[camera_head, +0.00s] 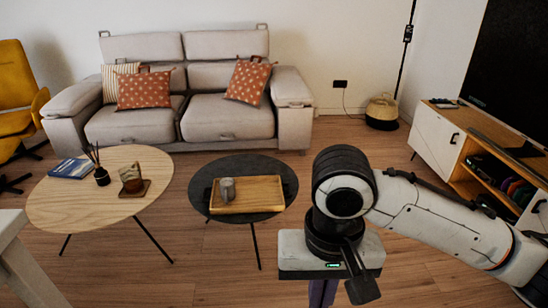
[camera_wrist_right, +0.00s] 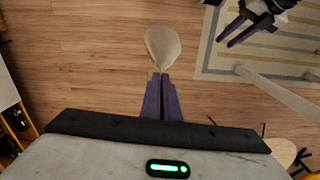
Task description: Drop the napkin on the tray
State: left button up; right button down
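The wooden tray (camera_head: 262,190) lies on the dark round table (camera_head: 285,178), with a grey cup (camera_head: 227,188) on its left part. My right gripper (camera_wrist_right: 162,78) has its purple fingers closed on the cream napkin (camera_wrist_right: 162,46), which fans out beyond the fingertips over the wood floor. In the head view my right gripper (camera_head: 321,294) is right of and nearer than the tray, cut by the bottom edge; the napkin is out of sight there. My left gripper (camera_wrist_right: 236,35) shows in the right wrist view with its two purple fingers apart and nothing between them.
A grey sofa (camera_head: 225,118) stands behind. A white furniture corner (camera_head: 14,226) is at lower left. A media cabinet (camera_head: 435,140) is right.

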aim_at(258, 194)
jog(key=i, duration=2.55)
jog(key=u, duration=0.9)
